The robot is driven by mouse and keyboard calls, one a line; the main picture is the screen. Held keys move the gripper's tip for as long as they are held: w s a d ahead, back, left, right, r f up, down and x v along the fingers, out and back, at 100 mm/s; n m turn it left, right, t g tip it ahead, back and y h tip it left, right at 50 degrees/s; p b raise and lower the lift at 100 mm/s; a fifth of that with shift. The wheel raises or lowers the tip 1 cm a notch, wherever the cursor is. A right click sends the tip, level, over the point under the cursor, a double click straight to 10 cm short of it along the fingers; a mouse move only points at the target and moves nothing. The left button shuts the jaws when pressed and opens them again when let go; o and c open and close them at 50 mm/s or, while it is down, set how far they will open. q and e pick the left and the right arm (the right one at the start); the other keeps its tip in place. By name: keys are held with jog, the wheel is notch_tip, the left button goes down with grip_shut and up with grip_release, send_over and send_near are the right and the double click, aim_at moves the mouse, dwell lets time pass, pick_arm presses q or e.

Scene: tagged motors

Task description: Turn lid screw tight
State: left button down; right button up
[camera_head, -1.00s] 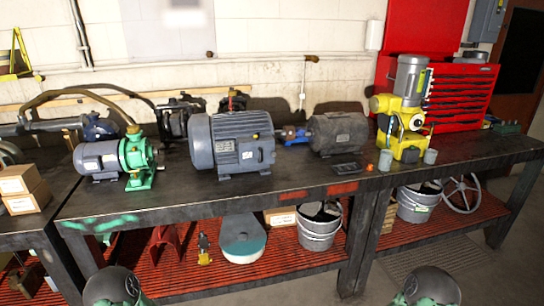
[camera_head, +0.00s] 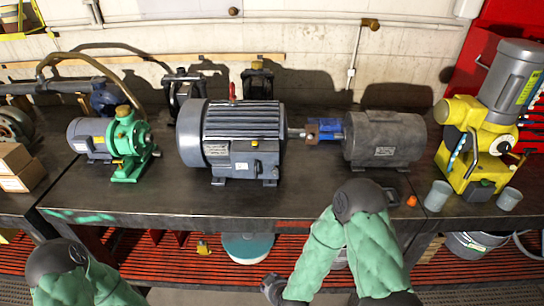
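No lid screw can be clearly picked out. A small grey motor with a green pump (camera_head: 128,145) stands at the left. My arms show at the bottom edge, the right one bent in front of the table.
A yellow machine (camera_head: 478,140) stands at the right, with two grey cups (camera_head: 437,196) and an orange piece (camera_head: 411,200) before it. Cardboard boxes (camera_head: 20,170) sit at the left. The table's front strip is mostly clear. A red slatted shelf (camera_head: 180,262) lies below.

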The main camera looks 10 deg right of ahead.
jog(key=w+r+n+t+h+p, duration=0.2)
jog(key=w+r+t+p, duration=0.3)
jog(key=r, duration=1)
jog(key=n+t+h+p, duration=0.2)
jog(key=t+h+p, duration=0.2)
jog(key=t+p, duration=0.1)
send_near(275, 173)
pick_arm(q)
notch_tip(275, 173, up, 10)
jog(key=b, duration=0.1)
jog(key=shift+b, duration=0.35)
pick_arm(e)
jog(key=x, duration=0.9)
jog(key=shift+w, duration=0.1)
pick_arm(q)
jog(key=shift+r, duration=0.1)
pick_arm(e)
jog(key=shift+m, duration=0.3)
grip_shut()
